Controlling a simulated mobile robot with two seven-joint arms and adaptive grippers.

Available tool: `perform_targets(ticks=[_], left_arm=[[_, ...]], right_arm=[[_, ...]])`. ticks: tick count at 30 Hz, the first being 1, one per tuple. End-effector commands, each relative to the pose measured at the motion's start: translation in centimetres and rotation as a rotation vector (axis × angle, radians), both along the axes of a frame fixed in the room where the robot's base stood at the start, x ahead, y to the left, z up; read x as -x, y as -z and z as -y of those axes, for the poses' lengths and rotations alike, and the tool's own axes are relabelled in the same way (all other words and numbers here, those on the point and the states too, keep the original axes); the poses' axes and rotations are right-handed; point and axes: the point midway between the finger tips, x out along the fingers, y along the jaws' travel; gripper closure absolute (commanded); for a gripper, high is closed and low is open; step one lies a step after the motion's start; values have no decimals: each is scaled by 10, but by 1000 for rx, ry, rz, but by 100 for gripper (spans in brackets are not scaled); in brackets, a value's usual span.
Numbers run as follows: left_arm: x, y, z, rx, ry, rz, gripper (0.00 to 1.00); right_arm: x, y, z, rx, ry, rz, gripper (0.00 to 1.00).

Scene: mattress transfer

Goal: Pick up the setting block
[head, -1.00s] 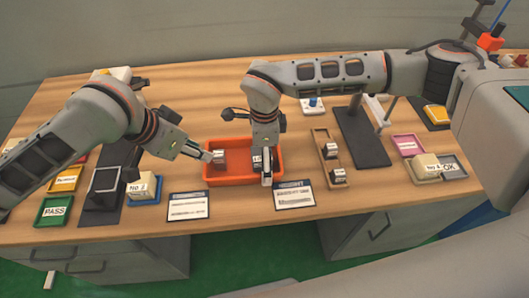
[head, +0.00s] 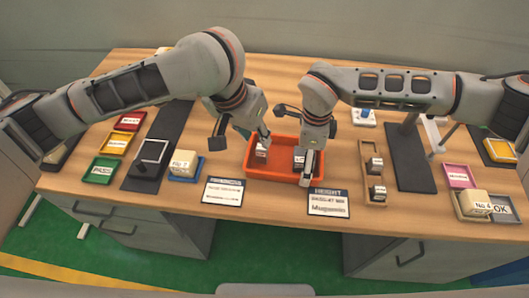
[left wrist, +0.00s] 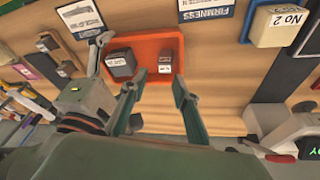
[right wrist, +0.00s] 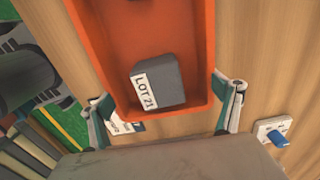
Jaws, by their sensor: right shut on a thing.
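An orange tray (head: 270,176) holds two small dark blocks with white labels. The left block (head: 261,152) lies under my left gripper (head: 264,137); the right block (head: 299,160), reading LOT 21 in the right wrist view (right wrist: 160,82), lies beside my right gripper (head: 309,160). I cannot tell which block in view is the setting block. In the left wrist view, my left gripper's fingers (left wrist: 158,97) are apart and empty, reaching toward the smaller-looking block (left wrist: 165,64). My right gripper's fingers (right wrist: 168,115) straddle the tray's end and are shut on it.
Cards reading FIRMNESS (head: 222,192) and HEIGHT (head: 328,203) lie before the tray. A cream No 2 block (head: 183,162) stands left on a blue tray. A wooden rack (head: 366,178) with dark blocks and a dark stand (head: 408,165) are to the right.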

Motion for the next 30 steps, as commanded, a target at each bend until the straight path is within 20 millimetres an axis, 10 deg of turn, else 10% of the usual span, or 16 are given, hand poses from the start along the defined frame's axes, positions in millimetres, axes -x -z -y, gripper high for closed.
perform_targets(ticks=[14, 30], left_arm=[[-3, -16, 8, -73, -302, -15, 70], [-21, 43, 11, -73, -308, -15, 70]], right_arm=[[-1, 0, 0, 0, 0, 1, 35], [0, 0, 0, 0, 0, 1, 35]])
